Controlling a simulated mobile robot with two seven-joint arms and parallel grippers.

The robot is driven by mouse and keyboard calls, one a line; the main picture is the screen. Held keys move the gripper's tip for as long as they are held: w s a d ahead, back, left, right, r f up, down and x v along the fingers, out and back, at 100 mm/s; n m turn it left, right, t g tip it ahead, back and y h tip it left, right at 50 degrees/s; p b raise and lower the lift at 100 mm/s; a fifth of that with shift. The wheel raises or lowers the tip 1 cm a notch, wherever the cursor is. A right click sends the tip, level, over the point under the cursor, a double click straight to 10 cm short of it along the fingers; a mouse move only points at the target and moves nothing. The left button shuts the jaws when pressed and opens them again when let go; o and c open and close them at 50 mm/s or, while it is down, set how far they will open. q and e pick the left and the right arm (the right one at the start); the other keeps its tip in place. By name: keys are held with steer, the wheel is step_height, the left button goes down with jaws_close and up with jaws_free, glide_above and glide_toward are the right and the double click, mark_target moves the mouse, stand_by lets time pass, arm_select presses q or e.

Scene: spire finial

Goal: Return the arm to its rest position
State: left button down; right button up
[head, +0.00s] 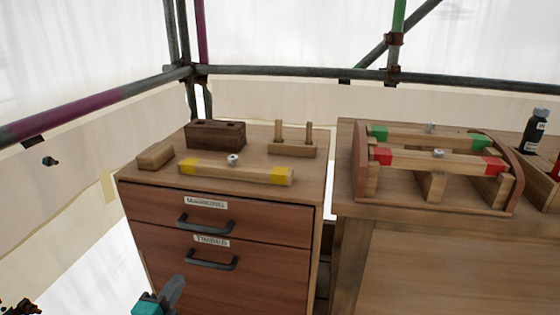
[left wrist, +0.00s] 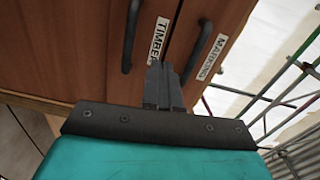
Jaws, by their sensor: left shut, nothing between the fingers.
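My left gripper (head: 176,286) shows at the bottom of the head view, in front of the lower part of the drawer cabinet. Its fingers are shut with nothing between them. In the left wrist view the shut fingers (left wrist: 162,85) point towards the cabinet's drawer fronts, close to the label reading "TIMBER" (left wrist: 159,40). I cannot tell from the pictures whether they touch the front. The rest of my left arm is mostly out of the head view. My right gripper does not show in either view.
The drawer cabinet (head: 262,262) has two dark handles and both visible drawers look closed. On its top lie a yellow-ended beam (head: 235,172), a dark block (head: 215,134) and a pegged block (head: 292,148). A bench at right holds a wooden frame (head: 440,190). Scaffold poles (head: 290,70) run behind.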

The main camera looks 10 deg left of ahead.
arm_select(q)
steer(key=s+d+f+n+g+h, duration=0.1)
steer(key=s+d+f+n+g, duration=0.1)
steer(key=s+d+n+g, duration=0.4)
steer(key=s+d+f+n+g+h, duration=0.1)
steer(key=s+d+f+n, duration=0.1)
steer(key=s+d+n, duration=0.8)
steer(key=s+a+r+y+p, duration=0.1)
steer(key=a+r+p, duration=0.3)
steer(key=r+p, duration=0.7)
steer(key=s+p, duration=0.1)
steer(key=p, duration=0.3)
steer(key=shift+a+m, duration=0.35)
steer(key=shift+m, duration=0.05)
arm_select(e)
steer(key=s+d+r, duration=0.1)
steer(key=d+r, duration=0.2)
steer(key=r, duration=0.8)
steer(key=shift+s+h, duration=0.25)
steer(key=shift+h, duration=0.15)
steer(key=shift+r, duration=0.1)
